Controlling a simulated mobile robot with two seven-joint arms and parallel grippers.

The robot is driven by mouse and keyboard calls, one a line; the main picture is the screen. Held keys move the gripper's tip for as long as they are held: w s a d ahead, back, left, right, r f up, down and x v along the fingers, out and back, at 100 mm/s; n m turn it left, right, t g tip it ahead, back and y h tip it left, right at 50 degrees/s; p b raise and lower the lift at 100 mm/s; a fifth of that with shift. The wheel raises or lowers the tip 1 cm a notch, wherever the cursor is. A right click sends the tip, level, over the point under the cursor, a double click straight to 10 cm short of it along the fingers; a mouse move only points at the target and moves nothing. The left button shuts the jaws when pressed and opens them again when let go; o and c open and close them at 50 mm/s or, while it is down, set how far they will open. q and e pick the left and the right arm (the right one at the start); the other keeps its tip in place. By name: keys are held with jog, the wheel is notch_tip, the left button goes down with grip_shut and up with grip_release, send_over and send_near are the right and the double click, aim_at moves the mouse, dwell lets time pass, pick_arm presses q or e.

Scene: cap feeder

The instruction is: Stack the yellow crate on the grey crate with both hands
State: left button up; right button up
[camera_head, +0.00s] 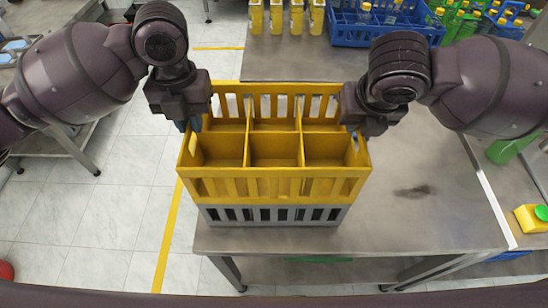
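The yellow crate (275,187) is upright and level, directly above the grey crate (272,215). Its visible compartments look empty. Only the slatted front of the grey crate shows below it; no clear gap is visible, but I cannot tell whether the yellow crate rests fully on it. My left gripper (189,124) is at the yellow crate's left side wall, with its bluish fingertips by the rim. My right gripper (353,130) is at the right side wall. Both hands hide the contact, so I cannot tell whether the fingers are clamped.
The crates stand at the left edge of a metal table (420,222). Yellow bottles (296,17) and a blue crate with bottles (385,32) are at the back. A yellow container with a green lid (531,218) is at right. The tabletop right of the crates is mostly clear.

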pick_arm(q)
jog(key=shift+o, duration=1.3)
jog(key=shift+r, duration=0.1)
pick_arm(e)
jog(key=shift+o, duration=1.3)
jog(key=shift+r, duration=0.1)
pick_arm(q)
jog(key=shift+r, duration=0.1)
pick_arm(e)
jog(key=shift+s+r, duration=0.15)
jog(key=shift+r, duration=0.25)
pick_arm(q)
notch_tip(320, 180, up, 12)
jog(key=shift+w, duration=0.2)
pick_arm(e)
jog(key=v, duration=1.1)
